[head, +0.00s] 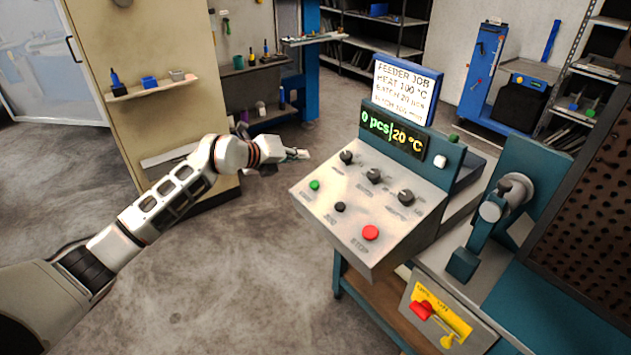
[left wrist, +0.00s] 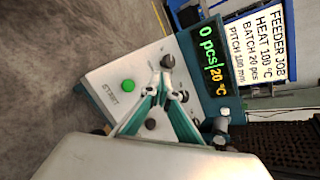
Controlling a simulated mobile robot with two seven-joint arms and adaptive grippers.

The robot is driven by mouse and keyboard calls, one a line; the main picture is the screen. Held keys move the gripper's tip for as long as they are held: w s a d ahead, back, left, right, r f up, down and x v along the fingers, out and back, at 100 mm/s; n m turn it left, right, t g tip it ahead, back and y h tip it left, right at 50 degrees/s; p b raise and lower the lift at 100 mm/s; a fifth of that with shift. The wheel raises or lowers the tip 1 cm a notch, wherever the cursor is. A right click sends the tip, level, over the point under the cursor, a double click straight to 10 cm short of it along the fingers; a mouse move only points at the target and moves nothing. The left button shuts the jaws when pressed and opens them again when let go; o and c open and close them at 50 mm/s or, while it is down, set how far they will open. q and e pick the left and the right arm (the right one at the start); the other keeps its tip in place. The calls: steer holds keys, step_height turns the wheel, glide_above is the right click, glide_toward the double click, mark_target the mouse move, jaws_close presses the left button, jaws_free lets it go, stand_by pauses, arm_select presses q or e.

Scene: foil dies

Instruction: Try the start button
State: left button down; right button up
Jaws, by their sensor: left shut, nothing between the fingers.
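The green start button (head: 314,185) sits at the left of the sloping grey control panel (head: 330,225). It also shows in the left wrist view (left wrist: 128,86), with a START label beside it. My left gripper (head: 300,154) is shut and empty, just off the panel's far left edge in the head view. In the left wrist view its closed fingers (left wrist: 166,68) appear over the panel, to the right of the button. I see no contact with the button. The display (head: 391,132) reads 0 pcs and 20 °C. My right gripper is not in view.
A red stop button (head: 371,232), a black button (head: 340,207) and three dark knobs (head: 374,175) share the panel. A job card (head: 405,92) stands above the display. A red switch (head: 421,309) is on a yellow plate below right. Open floor lies left of the panel.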

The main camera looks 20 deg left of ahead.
arm_select(q)
steer(key=shift+s, duration=0.1)
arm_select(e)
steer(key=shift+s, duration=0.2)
arm_select(q)
steer(key=shift+f, duration=0.1)
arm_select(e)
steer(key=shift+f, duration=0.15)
arm_select(q)
steer(key=b, duration=0.7)
glide_above(315, 186)
steer(key=s+a, duration=0.1)
steer(key=a, duration=0.1)
steer(key=f, duration=0.6)
steer(key=shift+s+a+f, duration=0.1)
steer(key=shift+s+f, duration=0.1)
steer(key=shift+f, duration=0.05)
steer(key=shift+w+d+f, duration=0.15)
steer(key=shift+f, duration=0.3)
steer(key=shift+w+d+f, duration=0.1)
steer(key=shift+w+f, duration=0.05)
steer(key=shift+f, duration=0.25)
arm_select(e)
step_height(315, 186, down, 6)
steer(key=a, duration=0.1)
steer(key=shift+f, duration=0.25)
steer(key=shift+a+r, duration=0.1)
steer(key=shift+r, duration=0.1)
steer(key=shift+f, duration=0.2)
